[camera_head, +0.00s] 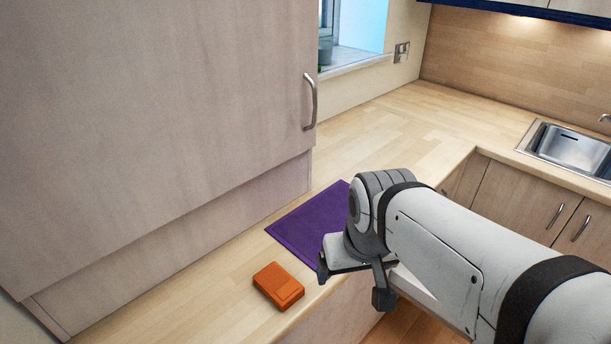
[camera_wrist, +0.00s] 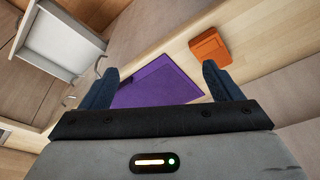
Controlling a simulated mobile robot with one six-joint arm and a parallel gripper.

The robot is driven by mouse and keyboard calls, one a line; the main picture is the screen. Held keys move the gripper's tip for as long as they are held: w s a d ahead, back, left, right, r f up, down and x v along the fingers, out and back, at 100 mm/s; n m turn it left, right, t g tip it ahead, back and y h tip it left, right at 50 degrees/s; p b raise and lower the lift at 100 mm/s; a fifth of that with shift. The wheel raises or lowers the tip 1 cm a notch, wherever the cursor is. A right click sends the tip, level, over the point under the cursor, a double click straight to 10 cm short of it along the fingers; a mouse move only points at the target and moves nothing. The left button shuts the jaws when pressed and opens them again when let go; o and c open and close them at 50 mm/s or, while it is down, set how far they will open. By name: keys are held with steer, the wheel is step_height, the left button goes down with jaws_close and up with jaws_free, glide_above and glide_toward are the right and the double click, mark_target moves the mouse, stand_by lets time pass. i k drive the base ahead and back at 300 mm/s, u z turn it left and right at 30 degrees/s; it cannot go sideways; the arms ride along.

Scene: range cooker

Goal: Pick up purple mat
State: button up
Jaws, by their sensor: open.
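The purple mat (camera_head: 310,222) lies flat on the wooden counter, near its front edge and beside the tall cabinet. My arm hides its right part in the head view. My gripper (camera_head: 350,285) is above the counter's front edge, by the mat's near right side. In the wrist view the mat (camera_wrist: 158,82) shows between the two dark fingers of my gripper (camera_wrist: 158,85), which are apart with nothing between them. The gripper body hides the mat's lower part there.
An orange box (camera_head: 278,285) lies on the counter left of my gripper; it also shows in the wrist view (camera_wrist: 210,47). A sink (camera_head: 570,148) is at the right. The counter (camera_head: 400,125) beyond the mat is clear.

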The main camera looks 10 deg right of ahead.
mark_target(302, 231)
steer(key=u, duration=2.1)
steer(key=k, duration=1.3)
steer(key=z, duration=1.5)
steer(key=i, duration=1)
steer(key=z, duration=0.05)
